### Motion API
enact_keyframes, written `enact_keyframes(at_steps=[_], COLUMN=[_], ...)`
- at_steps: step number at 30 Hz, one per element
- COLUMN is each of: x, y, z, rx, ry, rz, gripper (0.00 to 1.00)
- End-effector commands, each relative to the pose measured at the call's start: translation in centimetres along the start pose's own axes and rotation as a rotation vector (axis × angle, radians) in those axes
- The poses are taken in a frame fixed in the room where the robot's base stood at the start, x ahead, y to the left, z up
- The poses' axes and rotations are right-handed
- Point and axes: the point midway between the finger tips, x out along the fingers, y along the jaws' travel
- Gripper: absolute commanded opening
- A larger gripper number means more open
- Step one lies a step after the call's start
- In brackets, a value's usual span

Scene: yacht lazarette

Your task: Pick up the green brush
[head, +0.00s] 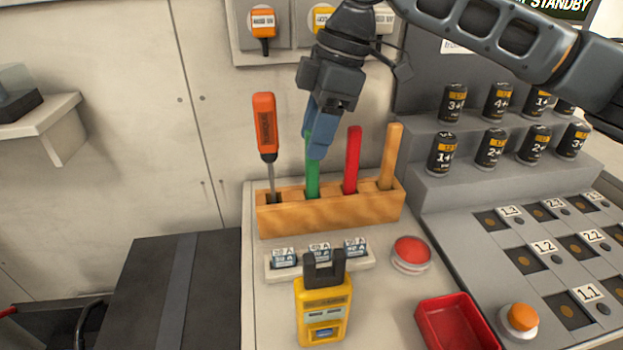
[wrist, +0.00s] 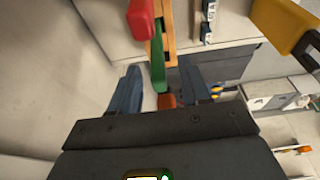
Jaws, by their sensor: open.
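The green brush (head: 312,179) stands upright in a slot of the wooden rack (head: 330,215), between an orange screwdriver (head: 265,130) and a red-handled tool (head: 352,160). My gripper (head: 318,140) is at the brush's upper end, its blue fingers hiding part of the handle in the head view. In the wrist view the green brush (wrist: 158,65) reaches down toward the space between the two spread fingers of my gripper (wrist: 165,95). The fingers are open and do not visibly clamp the handle. The brush's lower end is hidden in the rack.
A wooden-handled tool (head: 390,156) stands at the rack's right end. A yellow device (head: 323,312), a red button (head: 411,252) and a red tray (head: 455,325) are in front. Several black cans (head: 442,155) stand on steps to the right. The wall is close behind.

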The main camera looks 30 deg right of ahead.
Motion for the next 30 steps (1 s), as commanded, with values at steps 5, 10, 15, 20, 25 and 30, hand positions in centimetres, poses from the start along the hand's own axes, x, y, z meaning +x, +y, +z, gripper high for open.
enact_keyframes(at_steps=[5, 10, 15, 20, 25, 30], x=[2.7, 4.0, 4.1, 4.1, 4.1, 4.1], y=[0.2, 0.2, 0.2, 0.2, 0.2, 0.2], z=[0.0, 0.0, 0.0, 0.0, 0.0, 0.0], rx=[0.0, 0.002, 0.002, 0.002, 0.002, 0.002], ry=[-0.001, 0.0, 0.0, 0.0, 0.0, 0.0], rz=[-0.001, 0.0, 0.001, 0.0, 0.0, 0.0], gripper=[0.47, 0.47, 0.47, 0.37, 0.21, 0.05])
